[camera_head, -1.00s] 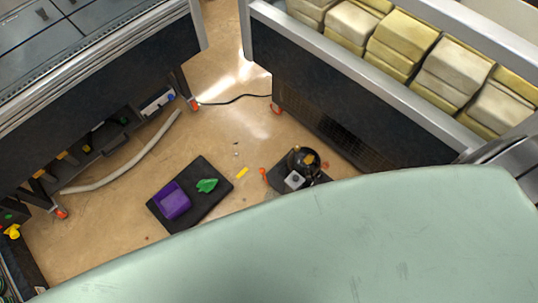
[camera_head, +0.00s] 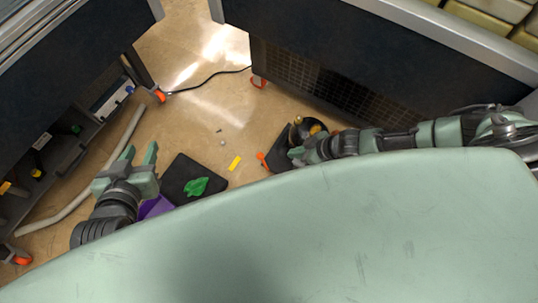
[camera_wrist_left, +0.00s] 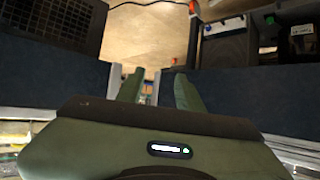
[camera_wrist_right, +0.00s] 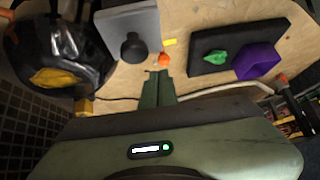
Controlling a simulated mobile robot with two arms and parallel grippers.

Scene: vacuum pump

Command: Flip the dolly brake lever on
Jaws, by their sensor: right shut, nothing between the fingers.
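That gripper is shut and empty. In the head view my right gripper (camera_head: 297,154) partly covers the pump and dolly. My left gripper (camera_head: 139,153) is open and empty, raised at the left.
A black mat (camera_head: 217,172) holds a green piece (camera_head: 196,187) and a purple bin (camera_head: 155,206), partly hidden. A yellow strip (camera_head: 234,163) lies nearby. A hose (camera_head: 102,178) and a cable (camera_head: 213,84) lie on the floor. Dark benches flank the space left and right.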

